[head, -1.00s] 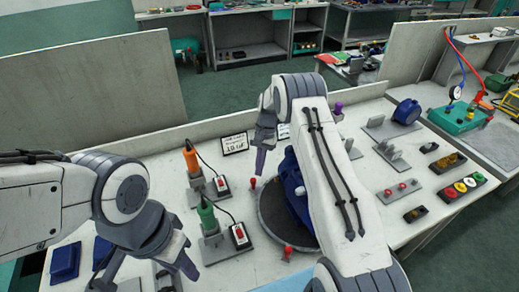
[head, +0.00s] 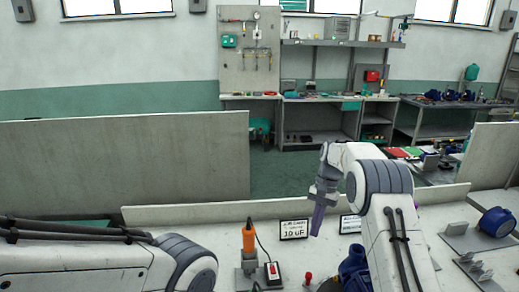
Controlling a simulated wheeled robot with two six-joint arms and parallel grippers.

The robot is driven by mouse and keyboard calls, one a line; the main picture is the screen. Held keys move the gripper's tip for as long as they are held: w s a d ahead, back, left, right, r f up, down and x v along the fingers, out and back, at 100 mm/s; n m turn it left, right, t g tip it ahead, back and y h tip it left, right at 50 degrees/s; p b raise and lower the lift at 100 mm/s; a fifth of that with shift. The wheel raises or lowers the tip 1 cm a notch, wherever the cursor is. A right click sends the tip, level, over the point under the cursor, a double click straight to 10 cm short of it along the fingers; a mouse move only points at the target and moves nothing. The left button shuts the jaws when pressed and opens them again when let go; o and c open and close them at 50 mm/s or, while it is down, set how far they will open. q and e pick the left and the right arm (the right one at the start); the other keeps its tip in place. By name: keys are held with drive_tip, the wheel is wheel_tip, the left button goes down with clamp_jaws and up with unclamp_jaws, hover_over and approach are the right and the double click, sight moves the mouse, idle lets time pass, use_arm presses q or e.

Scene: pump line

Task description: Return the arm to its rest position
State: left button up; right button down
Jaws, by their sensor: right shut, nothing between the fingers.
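My right arm reaches in from the lower right, over the bench. Its gripper (head: 317,220) points down, fingers together and empty, just right of a small white sign (head: 294,229) in the picture and apart from the blue pump part (head: 354,266) lower down. My left arm lies across the lower left corner; its gripper is below the picture edge.
An orange-handled tool (head: 249,238) stands in a holder beside a red switch box (head: 272,271). A blue round part (head: 496,222) sits at the right. A low grey panel (head: 125,160) stands behind the bench. Shelves and a pegboard (head: 250,50) are farther back.

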drive_tip(key=s+a+r+n+t+h, duration=0.1)
drive_tip(key=s+a+r+n, duration=0.3)
drive_tip(key=s+a, duration=0.45)
drive_tip(key=s+a+r+n+t+h, duration=0.1)
drive_tip(key=s+a+r+n, duration=0.35)
drive_tip(key=s+a, duration=0.4)
drive_tip(key=s+d+f+n+t, duration=0.1)
drive_tip(key=s+n, duration=0.5)
drive_tip(key=s, duration=1.3)
drive_tip(key=shift+s+f, duration=0.4)
drive_tip(key=shift+f, duration=0.2)
drive_tip(key=shift+d, duration=0.1)
